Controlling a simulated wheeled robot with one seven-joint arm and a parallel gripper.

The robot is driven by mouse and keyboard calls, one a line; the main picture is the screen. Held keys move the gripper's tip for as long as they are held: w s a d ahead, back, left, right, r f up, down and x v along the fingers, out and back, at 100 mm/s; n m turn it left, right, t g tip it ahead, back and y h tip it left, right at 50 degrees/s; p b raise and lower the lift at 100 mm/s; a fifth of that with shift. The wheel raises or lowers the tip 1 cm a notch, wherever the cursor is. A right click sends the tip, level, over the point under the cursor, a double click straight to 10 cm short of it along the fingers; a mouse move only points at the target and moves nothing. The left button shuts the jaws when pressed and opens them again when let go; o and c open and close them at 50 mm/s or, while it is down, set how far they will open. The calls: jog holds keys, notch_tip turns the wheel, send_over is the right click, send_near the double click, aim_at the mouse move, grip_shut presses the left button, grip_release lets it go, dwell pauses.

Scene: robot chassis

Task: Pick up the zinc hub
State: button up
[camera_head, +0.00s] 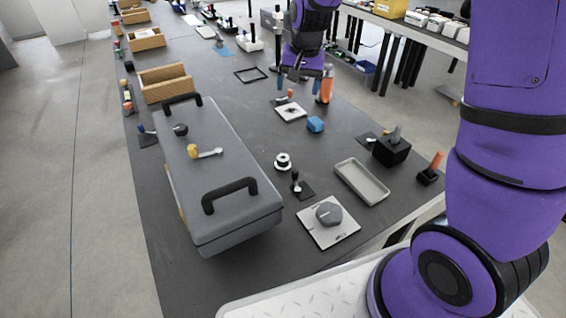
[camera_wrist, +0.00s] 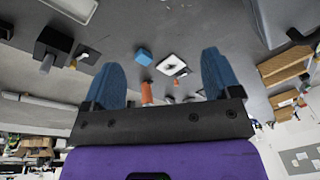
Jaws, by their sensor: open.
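The zinc hub (camera_head: 283,161) appears to be the small round silver piece with a dark centre, on the dark tabletop (camera_head: 240,95) in the head view. It stands right of the big grey toolbox (camera_head: 215,165) and left of the grey tray. I cannot make it out in the wrist view. My gripper (camera_head: 299,85) is farther back along the table, above the surface, pointing down with its blue fingers apart. In the wrist view my gripper (camera_wrist: 162,72) shows its two fingers wide apart with nothing held between them.
A white plate (camera_head: 291,112), a blue block (camera_head: 316,124) and an orange bottle (camera_head: 326,86) lie near my gripper. A small black-based post (camera_head: 298,186) and a dial plate (camera_head: 328,220) are in front of the hub. The tray (camera_head: 361,181) is to its right.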

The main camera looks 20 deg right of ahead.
jog(key=w+a+f+m+g, duration=0.15)
jog(key=w+f, duration=0.35)
jog(key=f, duration=0.7)
send_over(283, 158)
jog(key=shift+m+h, duration=0.35)
jog(key=shift+h, duration=0.05)
jog(key=f, duration=1)
jog(key=shift+w+a+f, duration=0.15)
jog(key=shift+a+f, duration=0.05)
jog(key=shift+a, duration=0.2)
notch_tip(283, 158, down, 6)
jog(key=shift+r, duration=0.2)
jog(key=shift+d+f, duration=0.2)
jog(key=shift+f, duration=1.15)
jog(key=shift+d+f, duration=0.2)
jog(key=shift+f, duration=1.1)
jog(key=c, duration=1.1)
